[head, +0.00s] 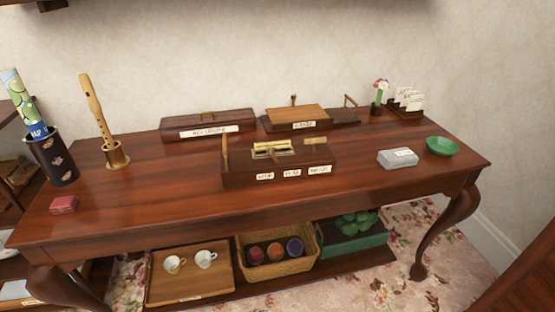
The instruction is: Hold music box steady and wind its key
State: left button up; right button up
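No thing here is clearly a music box, and I cannot make out a winding key. At the back of the table is a brown wooden box (297,114) with a lighter lid and a label too small to read. A small red box (63,204) lies at the table's front left. A long dark labelled box (208,125) with a small handle stands at the back left. Neither of my grippers is in view.
The reddish wooden table (150,200) carries a compartment box (278,168), a grey packet (398,159), a green dish (442,146), a recorder (92,103) in a stand and a dark cylinder (52,158). The front left of the tabletop is mostly clear. A lower shelf holds a tray (190,290) and basket (268,272).

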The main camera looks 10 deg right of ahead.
aim_at(314, 141)
jog(key=i+l, duration=0.25)
jog(key=i, duration=0.15)
jog(key=i+l, duration=0.25)
jog(key=i, duration=0.2)
jog(key=i+l, duration=0.25)
jog(key=i, duration=0.15)
jog(key=k, duration=0.35)
jog(key=i, duration=0.35)
